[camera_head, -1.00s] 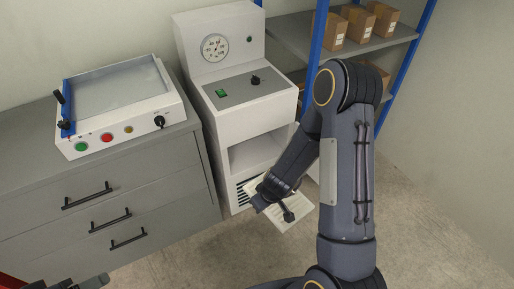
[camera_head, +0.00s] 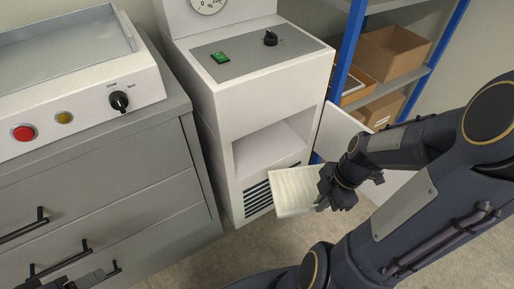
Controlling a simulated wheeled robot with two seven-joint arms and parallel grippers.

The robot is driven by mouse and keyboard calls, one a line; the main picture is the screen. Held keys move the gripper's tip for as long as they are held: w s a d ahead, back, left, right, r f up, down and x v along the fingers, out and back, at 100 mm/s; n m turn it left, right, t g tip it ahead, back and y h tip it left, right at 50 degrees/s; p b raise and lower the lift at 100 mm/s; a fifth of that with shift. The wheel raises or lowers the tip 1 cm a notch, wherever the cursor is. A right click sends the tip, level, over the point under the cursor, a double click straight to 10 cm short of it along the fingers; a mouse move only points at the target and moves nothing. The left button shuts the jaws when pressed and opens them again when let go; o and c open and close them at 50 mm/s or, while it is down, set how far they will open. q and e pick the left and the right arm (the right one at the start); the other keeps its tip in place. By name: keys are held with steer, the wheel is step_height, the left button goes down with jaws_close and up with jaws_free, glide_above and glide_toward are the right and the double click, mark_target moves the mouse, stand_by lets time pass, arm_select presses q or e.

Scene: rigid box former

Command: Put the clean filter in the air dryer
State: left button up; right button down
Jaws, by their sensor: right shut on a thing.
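The air dryer (camera_head: 238,98) is a white cabinet with a green switch and a black knob on top. Its front has an open recess (camera_head: 268,150) and a black slotted grille (camera_head: 258,196) below it. A whitish, flat filter (camera_head: 294,190) is held in front of the grille and covers its right part. My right gripper (camera_head: 328,188) is shut on the filter's right edge. I cannot tell whether the filter touches the dryer. My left gripper (camera_head: 82,281) shows only in part at the bottom left, away from the dryer; its jaw opening is unclear.
A white panel (camera_head: 338,132), perhaps an open door, stands at the dryer's right side behind my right arm. A grey drawer cabinet (camera_head: 110,175) with a white machine (camera_head: 80,80) stands left. A blue-framed shelf (camera_head: 395,90) with cardboard boxes is at the right. Floor in front is clear.

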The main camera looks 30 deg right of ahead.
steer(key=w+a+b, duration=0.2)
steer(key=w+b, duration=0.1)
steer(key=w, duration=1.6)
step_height(320, 180, down, 7)
steer(key=b, duration=0.4)
steer(key=shift+w+d+f+b, duration=0.2)
steer(key=shift+w+d+b, duration=0.05)
steer(key=shift+w+b, duration=0.1)
steer(key=c, duration=1.6)
jaws_free()
steer(key=shift+r, duration=0.1)
